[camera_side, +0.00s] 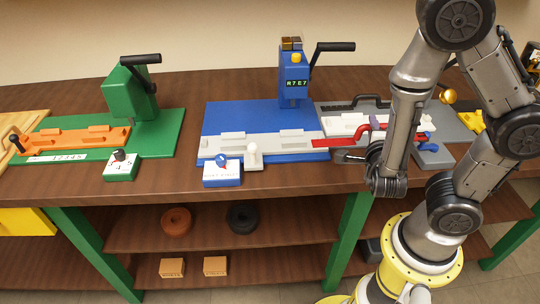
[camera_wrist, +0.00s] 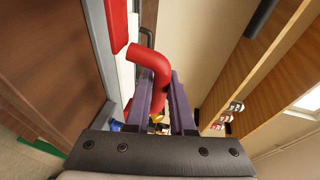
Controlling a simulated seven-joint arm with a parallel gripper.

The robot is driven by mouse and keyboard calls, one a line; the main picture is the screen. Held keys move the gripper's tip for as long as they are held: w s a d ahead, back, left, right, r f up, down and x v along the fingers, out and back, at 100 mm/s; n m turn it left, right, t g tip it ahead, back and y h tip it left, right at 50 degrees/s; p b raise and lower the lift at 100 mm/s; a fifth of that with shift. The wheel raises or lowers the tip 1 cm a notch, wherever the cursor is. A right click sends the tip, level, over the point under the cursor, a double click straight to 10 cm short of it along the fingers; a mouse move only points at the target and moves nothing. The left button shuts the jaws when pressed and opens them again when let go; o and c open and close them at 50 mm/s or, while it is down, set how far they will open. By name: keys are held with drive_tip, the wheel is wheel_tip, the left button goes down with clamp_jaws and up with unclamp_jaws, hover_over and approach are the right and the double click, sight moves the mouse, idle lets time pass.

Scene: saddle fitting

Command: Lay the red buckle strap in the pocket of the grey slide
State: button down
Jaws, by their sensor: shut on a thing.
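The red buckle strap (camera_side: 340,142) shows in the side view as a flat red strip with a curved red part at its right. In the wrist view its curved bar (camera_wrist: 150,62) runs between the purple fingers of my gripper (camera_wrist: 161,82), which are shut on it. The grey slide (camera_side: 270,144) lies along the front of the blue station's base. The strap's left end is close to the slide's right end; whether they touch I cannot tell.
The blue station's press (camera_side: 293,80) with a black lever stands behind the slide. A white block (camera_side: 345,124) is behind the strap. The green station (camera_side: 130,95) is at the left.

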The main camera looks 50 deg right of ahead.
drive_tip(key=shift+f, duration=1.7)
drive_tip(key=shift+r, duration=0.15)
drive_tip(key=shift+r, duration=5.75)
wheel_tip(320, 180, down, 18)
drive_tip(key=shift+r, duration=0.25)
drive_tip(key=shift+a+f, duration=0.1)
drive_tip(key=shift+a, duration=0.15)
drive_tip(key=shift+v, duration=2.65)
drive_tip(key=shift+s, duration=0.1)
drive_tip(key=shift+d, duration=0.15)
